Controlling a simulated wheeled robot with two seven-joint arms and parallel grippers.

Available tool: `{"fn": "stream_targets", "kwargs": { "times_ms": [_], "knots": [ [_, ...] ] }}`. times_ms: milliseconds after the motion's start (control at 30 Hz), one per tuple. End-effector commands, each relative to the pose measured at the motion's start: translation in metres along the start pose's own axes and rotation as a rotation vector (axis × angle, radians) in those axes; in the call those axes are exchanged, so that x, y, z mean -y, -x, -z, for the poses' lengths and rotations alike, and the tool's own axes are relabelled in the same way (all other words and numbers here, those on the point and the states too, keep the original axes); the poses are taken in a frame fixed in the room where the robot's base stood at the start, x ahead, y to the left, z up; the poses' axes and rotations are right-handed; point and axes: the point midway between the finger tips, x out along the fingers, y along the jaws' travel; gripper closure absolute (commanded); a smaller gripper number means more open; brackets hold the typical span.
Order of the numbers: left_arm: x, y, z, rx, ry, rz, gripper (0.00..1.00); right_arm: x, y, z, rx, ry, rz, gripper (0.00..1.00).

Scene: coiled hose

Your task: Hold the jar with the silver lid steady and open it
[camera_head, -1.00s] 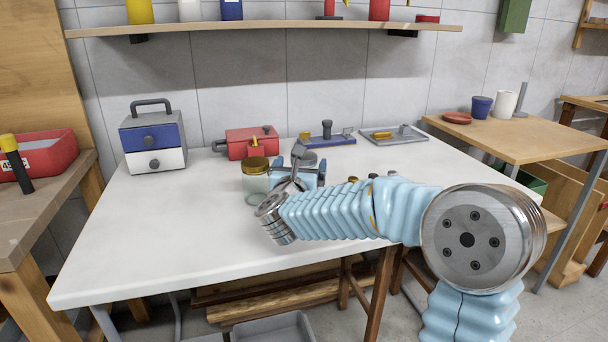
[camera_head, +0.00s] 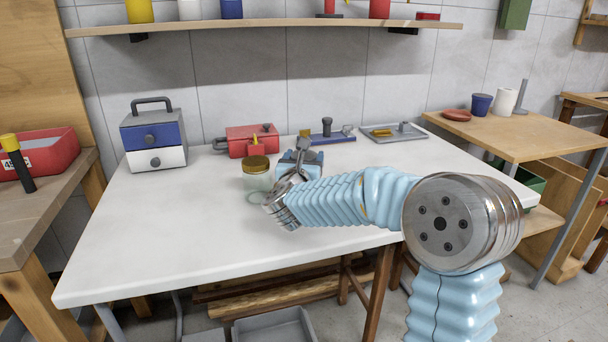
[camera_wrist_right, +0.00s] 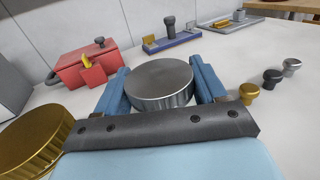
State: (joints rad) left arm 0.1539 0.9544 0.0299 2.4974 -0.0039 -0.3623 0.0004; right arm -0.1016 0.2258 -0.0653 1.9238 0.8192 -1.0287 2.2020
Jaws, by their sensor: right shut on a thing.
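The jar with the silver lid (camera_wrist_right: 160,82) shows in the right wrist view between the blue fingers of my right gripper (camera_wrist_right: 158,76). One finger is on each side of the lid and the gripper is shut on the jar. The jar's body is hidden below the lid. In the head view my right gripper (camera_head: 300,162) stands over the white table, and it and its wrist hide the jar. A clear jar with a gold lid (camera_head: 256,164) stands just left of the gripper; its lid also shows in the right wrist view (camera_wrist_right: 36,138). My left gripper is not in view.
Behind the gripper are a red box (camera_head: 250,140), a blue tray (camera_head: 328,137) and a grey tray (camera_head: 395,133). A blue-and-white drawer box (camera_head: 154,138) stands at the back left. Several small knobs (camera_wrist_right: 272,76) lie right of the gripper. The table's left front is clear.

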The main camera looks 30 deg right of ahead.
Motion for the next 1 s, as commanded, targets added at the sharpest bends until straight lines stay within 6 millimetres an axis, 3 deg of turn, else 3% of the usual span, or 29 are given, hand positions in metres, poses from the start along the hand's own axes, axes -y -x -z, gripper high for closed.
{"fn": "stream_targets", "kwargs": {
  "times_ms": [267,433,700,1000],
  "knots": [
    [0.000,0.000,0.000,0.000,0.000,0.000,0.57,0.000,0.000,-0.009,0.002,-0.002,0.001,0.66],
    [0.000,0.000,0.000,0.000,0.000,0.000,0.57,0.000,0.001,-0.036,0.004,-0.005,0.000,0.66],
    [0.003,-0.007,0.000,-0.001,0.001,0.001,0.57,0.007,0.058,-0.096,0.004,-0.007,-0.003,0.66],
    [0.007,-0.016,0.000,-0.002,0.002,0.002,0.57,0.015,0.123,-0.123,0.002,-0.002,-0.002,0.66]
  ]
}}
